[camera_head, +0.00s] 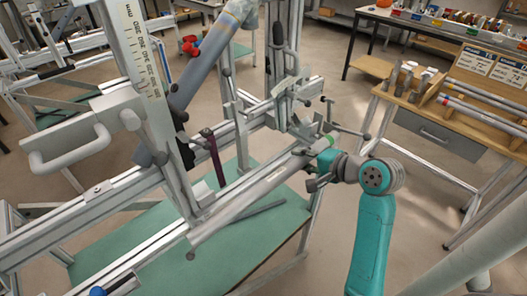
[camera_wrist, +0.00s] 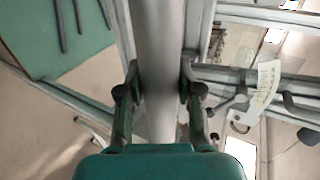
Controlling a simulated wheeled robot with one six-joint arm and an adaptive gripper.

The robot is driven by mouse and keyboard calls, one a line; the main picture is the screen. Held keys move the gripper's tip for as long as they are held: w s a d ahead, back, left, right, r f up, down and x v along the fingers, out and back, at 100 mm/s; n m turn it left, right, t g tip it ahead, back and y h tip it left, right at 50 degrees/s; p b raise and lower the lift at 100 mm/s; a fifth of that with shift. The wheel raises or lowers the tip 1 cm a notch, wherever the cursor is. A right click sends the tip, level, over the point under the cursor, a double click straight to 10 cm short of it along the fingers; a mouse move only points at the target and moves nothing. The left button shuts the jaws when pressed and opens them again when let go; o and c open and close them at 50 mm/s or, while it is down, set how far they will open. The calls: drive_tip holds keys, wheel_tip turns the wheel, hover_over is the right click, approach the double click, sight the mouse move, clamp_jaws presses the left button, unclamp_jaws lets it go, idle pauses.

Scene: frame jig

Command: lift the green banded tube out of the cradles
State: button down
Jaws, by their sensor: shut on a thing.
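The green banded tube (camera_head: 250,193) is a long silver tube lying slantwise in front of the frame jig (camera_head: 165,175). My gripper (camera_head: 312,172) is shut on the tube close to that band. In the wrist view the tube (camera_wrist: 158,45) runs up the middle, with one finger of my gripper (camera_wrist: 158,90) on each side. The lower left end of the tube is beside the jig's lower upright. The cradles are hard to make out, and I cannot tell whether the tube touches them.
Clamps and rods (camera_head: 290,95) of the jig crowd the tube's upper end. A green-topped table (camera_head: 150,262) with dark bars lies below. A wooden bench (camera_head: 450,105) with tubes stands at the right. Open floor lies between bench and jig.

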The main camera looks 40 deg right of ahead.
drive_tip(key=shift+r, duration=4.85)
drive_tip(key=shift+r, duration=0.15)
